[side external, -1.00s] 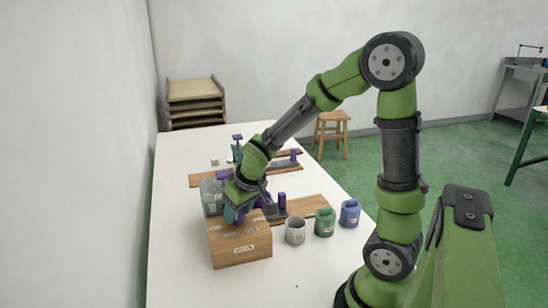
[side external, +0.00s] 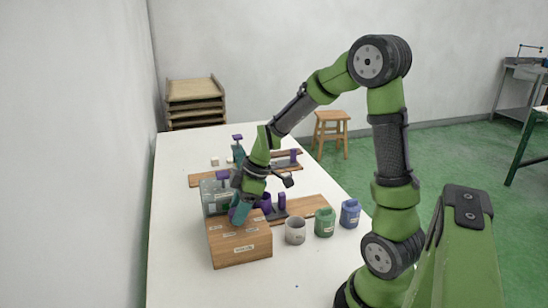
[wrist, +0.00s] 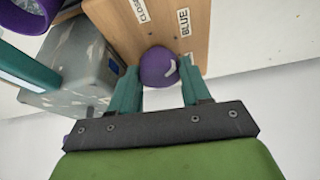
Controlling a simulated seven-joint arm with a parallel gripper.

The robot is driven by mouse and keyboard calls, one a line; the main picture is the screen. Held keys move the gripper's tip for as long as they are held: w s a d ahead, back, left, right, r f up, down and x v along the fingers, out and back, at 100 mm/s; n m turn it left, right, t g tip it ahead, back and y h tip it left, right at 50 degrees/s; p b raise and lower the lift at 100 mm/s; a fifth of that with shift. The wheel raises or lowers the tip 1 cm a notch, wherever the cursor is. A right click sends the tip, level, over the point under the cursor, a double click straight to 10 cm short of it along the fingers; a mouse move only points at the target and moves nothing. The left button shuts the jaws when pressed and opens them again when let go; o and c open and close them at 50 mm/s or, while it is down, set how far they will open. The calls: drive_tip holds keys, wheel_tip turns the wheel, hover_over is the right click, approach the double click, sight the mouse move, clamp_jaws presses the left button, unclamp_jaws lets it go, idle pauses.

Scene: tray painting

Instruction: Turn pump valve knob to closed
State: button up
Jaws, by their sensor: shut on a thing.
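The valve knob (wrist: 159,66) is a purple round knob with a pale mark on its right side in the wrist view. It sits on a wooden box (side external: 240,252) with white labels. I cannot tell which label the mark points at. My gripper (wrist: 160,82), with teal fingers, is shut on the knob, one finger on each side. In the side view, my gripper (side external: 240,213) is low over the box and mostly hides the knob.
A grey tank (side external: 213,196) stands behind the box. Grey (side external: 295,231), green (side external: 325,222) and blue (side external: 350,213) cups stand to the right. Wooden boards with purple and teal parts lie farther back. The table (side external: 180,275) is clear at the front left.

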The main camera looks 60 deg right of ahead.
drive_tip(key=n+g, duration=0.1)
drive_tip(key=n, duration=0.1)
drive_tip(key=n+y, duration=0.1)
drive_tip(key=n, duration=0.2)
drive_tip(key=shift+w+d+n+g, duration=0.1)
drive_tip(key=shift+d+n+g, duration=0.05)
drive_tip(key=shift+n+g, duration=0.2)
drive_tip(key=shift+w+n+g+y, duration=0.15)
drive_tip(key=shift+n+g, duration=0.35)
drive_tip(key=shift+n, duration=0.6)
drive_tip(key=shift+s+n+g+y, duration=0.15)
drive_tip(key=shift+n+g, duration=0.3)
drive_tip(key=shift+n, duration=0.6)
drive_tip(key=shift+w, duration=0.1)
drive_tip(key=o, duration=1)
drive_tip(key=shift+o, duration=0.2)
drive_tip(key=v, duration=0.8)
